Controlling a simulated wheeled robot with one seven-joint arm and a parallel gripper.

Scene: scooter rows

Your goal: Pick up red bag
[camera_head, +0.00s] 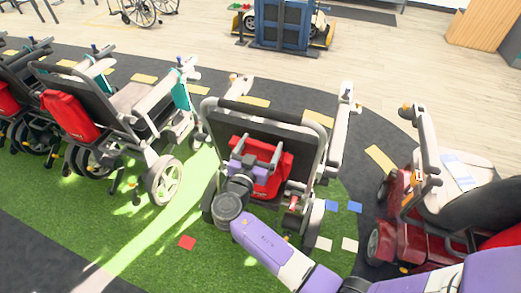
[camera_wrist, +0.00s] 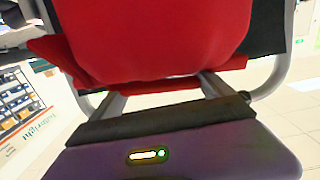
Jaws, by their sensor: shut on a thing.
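The red bag (camera_head: 275,165) hangs on the back of the middle scooter's black seat in the head view, partly hidden by my gripper. My gripper (camera_head: 276,155) is at the bag, its two grey fingers reaching against its front. In the wrist view the red bag (camera_wrist: 155,35) fills the upper middle, and the fingers of my gripper (camera_wrist: 163,88) run up to its lower edge, shut on it. The bag is still up against the seat back. The fingertips themselves are hidden by the bag's fabric.
The middle scooter's grey frame (camera_head: 325,135) surrounds the bag. Another scooter (camera_head: 130,110) with a red bag (camera_head: 70,116) stands at left. A dark red scooter (camera_head: 405,225) stands close at right. Green turf (camera_head: 140,235) lies open at front left.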

